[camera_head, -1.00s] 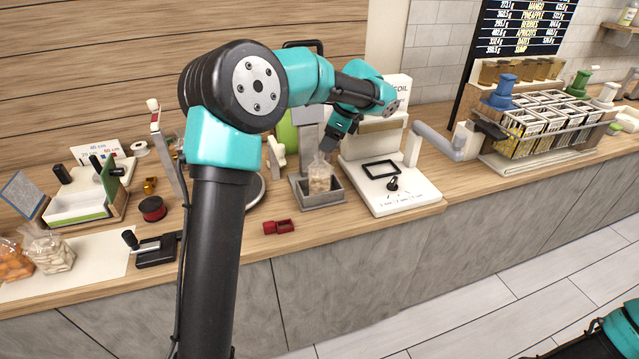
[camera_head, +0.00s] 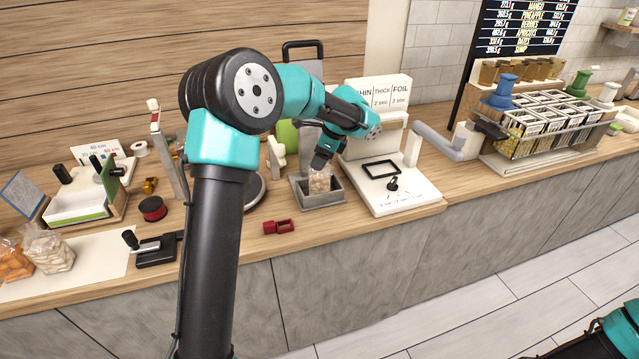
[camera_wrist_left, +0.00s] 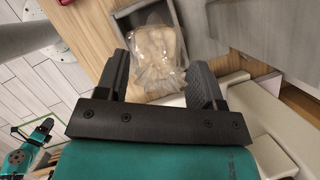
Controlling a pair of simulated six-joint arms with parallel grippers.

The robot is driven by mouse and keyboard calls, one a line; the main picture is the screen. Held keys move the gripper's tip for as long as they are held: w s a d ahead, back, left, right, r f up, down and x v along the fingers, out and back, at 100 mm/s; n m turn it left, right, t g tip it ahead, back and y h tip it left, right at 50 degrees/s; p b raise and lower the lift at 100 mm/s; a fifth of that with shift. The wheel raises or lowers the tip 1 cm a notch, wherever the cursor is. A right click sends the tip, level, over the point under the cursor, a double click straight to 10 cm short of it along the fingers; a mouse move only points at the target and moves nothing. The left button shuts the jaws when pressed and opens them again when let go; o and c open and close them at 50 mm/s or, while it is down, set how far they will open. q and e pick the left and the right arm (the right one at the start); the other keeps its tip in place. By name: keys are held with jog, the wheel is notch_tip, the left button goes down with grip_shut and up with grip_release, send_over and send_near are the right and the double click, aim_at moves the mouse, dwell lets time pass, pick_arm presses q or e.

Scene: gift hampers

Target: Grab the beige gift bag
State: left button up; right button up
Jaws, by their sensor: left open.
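The beige gift bag (camera_head: 319,184) is a clear bag with beige contents, standing in a grey open box (camera_head: 322,198) on the counter. In the left wrist view the bag (camera_wrist_left: 156,50) lies between and just beyond my open fingers, its clear top reaching between them. My left gripper (camera_head: 322,160) is open and points down right above the bag; it also shows in the left wrist view (camera_wrist_left: 160,82). Whether the fingers touch the bag I cannot tell. My right gripper is not in view; only part of my right arm shows at the lower right corner.
A white sealing station (camera_head: 415,199) with a black frame stands just right of the grey box. A small red part (camera_head: 278,227) lies in front. Two other filled bags (camera_head: 48,250) (camera_head: 12,262) stand at the far left. A rack of containers (camera_head: 545,125) is at the right.

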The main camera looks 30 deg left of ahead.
pick_arm(q)
jog(key=shift+a+f, duration=0.15)
jog(key=shift+f, duration=0.15)
jog(key=shift+c, duration=0.2)
grip_shut()
dwell(0.4)
